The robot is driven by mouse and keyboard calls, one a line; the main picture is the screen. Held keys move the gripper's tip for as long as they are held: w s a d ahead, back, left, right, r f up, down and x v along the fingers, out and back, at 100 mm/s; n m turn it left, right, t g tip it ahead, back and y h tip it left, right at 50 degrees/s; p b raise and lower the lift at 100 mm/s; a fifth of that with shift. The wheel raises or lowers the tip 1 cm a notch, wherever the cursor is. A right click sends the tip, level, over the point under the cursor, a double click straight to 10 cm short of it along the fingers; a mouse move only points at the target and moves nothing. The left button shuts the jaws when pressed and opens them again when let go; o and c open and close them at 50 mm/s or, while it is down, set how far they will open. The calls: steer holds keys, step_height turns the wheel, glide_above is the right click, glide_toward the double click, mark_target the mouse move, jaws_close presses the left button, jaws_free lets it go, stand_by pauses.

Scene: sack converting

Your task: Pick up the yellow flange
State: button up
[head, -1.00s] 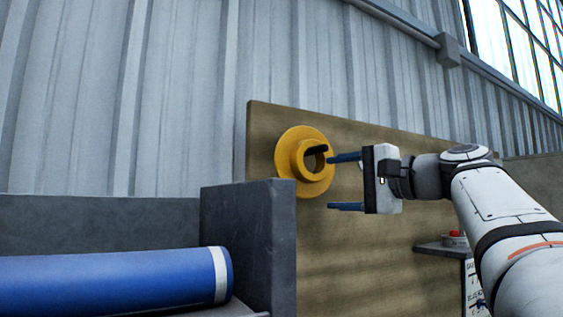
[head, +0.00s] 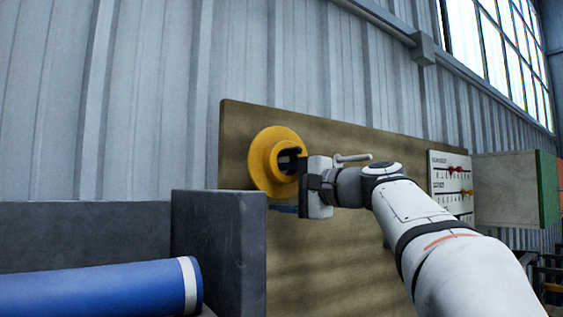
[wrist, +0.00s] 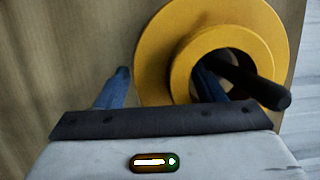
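The yellow flange (head: 262,162) hangs on the wooden board, its wide disc against the board and its hub facing out. It also shows in the wrist view (wrist: 180,30). A dark peg (wrist: 250,82) sticks out through its bore. My gripper (head: 284,182) is open at the flange. In the wrist view my gripper (wrist: 164,72) has one blue finger inside the bore beside the peg and the other outside, left of the disc. Part of the flange's wall lies between the fingers. I cannot tell whether either finger touches it.
The wooden board (head: 330,240) stands in front of a corrugated metal wall. A blue roll (head: 90,288) lies at lower left beside a dark grey upright panel (head: 215,245). A white chart with red markers (head: 451,182) and a grey box (head: 510,185) are to the right.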

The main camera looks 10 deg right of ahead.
jaws_close()
stand_by(0.5)
steer(key=shift+r, duration=0.1)
